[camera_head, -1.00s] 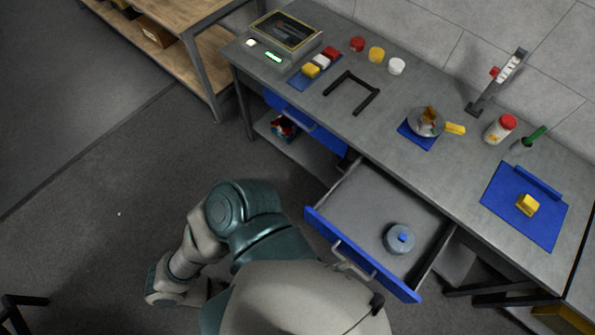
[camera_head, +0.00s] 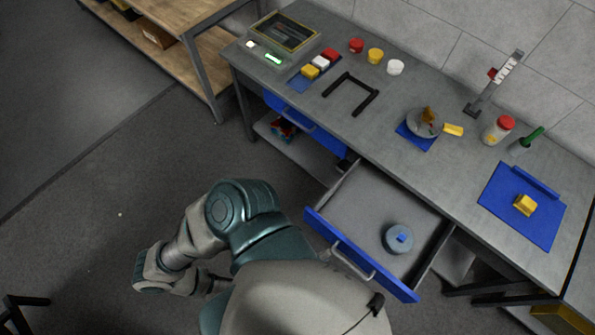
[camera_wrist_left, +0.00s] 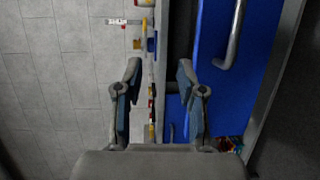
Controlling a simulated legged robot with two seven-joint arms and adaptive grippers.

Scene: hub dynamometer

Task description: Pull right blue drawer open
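The right blue drawer (camera_head: 375,269) stands pulled out from under the workbench, with its grey interior showing. Its curved metal handle (camera_head: 352,262) is on the blue front, and a round grey-blue object (camera_head: 399,238) with a blue top lies inside. My left arm comes in at the lower left; its gripper is mostly hidden behind the arm in the head view. In the left wrist view my left gripper (camera_wrist_left: 158,70) has its two fingers apart with nothing between them. The drawer front and handle (camera_wrist_left: 232,38) are to the right of the fingers, apart from them. My right gripper is not in view.
Another blue drawer (camera_head: 305,122) is farther left, closed or nearly so. The workbench (camera_head: 385,110) carries a black frame, jars, a pan and a blue tray (camera_head: 522,205). A wooden shelf (camera_head: 170,50) stands at upper left. Floor left of the bench is clear.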

